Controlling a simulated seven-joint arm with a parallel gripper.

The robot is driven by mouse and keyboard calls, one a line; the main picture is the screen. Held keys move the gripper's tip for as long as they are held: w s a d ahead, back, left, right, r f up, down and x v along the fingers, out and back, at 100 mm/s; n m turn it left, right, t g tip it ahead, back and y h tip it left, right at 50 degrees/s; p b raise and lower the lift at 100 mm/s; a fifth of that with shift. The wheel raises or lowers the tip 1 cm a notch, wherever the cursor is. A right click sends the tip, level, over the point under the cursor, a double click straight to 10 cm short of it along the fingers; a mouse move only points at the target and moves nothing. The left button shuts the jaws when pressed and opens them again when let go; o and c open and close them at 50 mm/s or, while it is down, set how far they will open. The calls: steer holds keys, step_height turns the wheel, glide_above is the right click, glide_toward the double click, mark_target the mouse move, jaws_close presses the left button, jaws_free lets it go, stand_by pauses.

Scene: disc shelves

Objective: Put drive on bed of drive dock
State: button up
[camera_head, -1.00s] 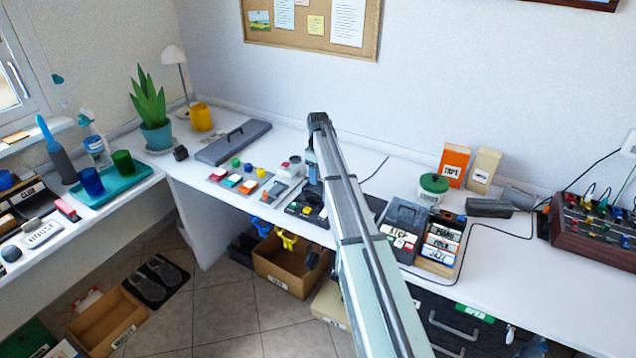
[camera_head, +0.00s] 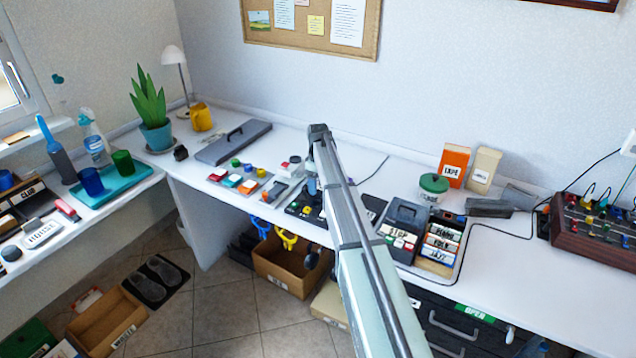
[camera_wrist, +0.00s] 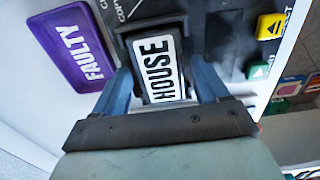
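In the wrist view a dark drive (camera_wrist: 157,68) with a white HOUSE label sits between the two blue-grey fingers of my gripper (camera_wrist: 160,84). The fingers touch its sides, so the gripper looks shut on it. The dark drive dock (camera_wrist: 225,38) lies under and beyond the drive, with a yellow eject button and a green button at the right. I cannot tell whether the drive touches the bed. In the head view my gripper (camera_head: 312,184) is over the dock (camera_head: 302,211); my arm hides the drive and much of the dock.
A purple FAULTY tray (camera_wrist: 72,47) lies left of the drive in the wrist view. In the head view, a drive rack (camera_head: 440,245) stands right of the dock, and small coloured blocks (camera_head: 248,186) lie to its left. A cardboard box (camera_head: 285,272) is below the desk edge.

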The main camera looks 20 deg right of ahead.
mark_target(318, 185)
steer(key=shift+o, duration=0.4)
steer(key=shift+r, duration=0.1)
step_height(318, 185, up, 12)
stand_by(0.4)
